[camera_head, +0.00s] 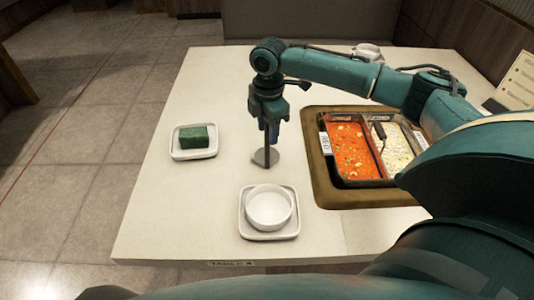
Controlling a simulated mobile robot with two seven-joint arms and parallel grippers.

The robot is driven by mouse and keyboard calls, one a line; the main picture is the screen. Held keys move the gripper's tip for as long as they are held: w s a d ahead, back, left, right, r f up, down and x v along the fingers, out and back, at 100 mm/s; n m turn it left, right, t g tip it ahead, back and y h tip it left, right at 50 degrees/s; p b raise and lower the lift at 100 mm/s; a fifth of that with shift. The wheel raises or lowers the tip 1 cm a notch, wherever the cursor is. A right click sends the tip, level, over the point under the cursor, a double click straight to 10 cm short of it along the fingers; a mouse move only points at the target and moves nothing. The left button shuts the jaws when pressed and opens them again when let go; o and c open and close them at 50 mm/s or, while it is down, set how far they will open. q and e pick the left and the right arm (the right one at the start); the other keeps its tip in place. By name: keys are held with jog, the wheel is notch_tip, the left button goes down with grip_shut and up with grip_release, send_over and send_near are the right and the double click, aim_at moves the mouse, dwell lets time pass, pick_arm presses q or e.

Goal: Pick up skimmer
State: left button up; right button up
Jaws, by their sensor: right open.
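A flat grey disc (259,157), which looks like the skimmer's head, is at the white table's surface, left of the sauce wells. A thin dark upright piece meets it; I cannot tell whether this is the skimmer's handle or a finger of mine. My right gripper (269,135) points down just above the disc, and its jaws are open. I cannot tell whether they touch the skimmer. My left gripper is not in view.
A brown-framed unit (319,178) holds a red sauce well (350,150) and a white sauce well (404,150), with a dark handle (379,130) between them. A white bowl (268,207) sits on a square saucer (270,236). A green sponge-like block (194,137) lies on a white dish (194,155).

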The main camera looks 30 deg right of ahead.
jog(key=shift+f, duration=0.3)
jog(key=shift+c, duration=0.3)
grip_shut()
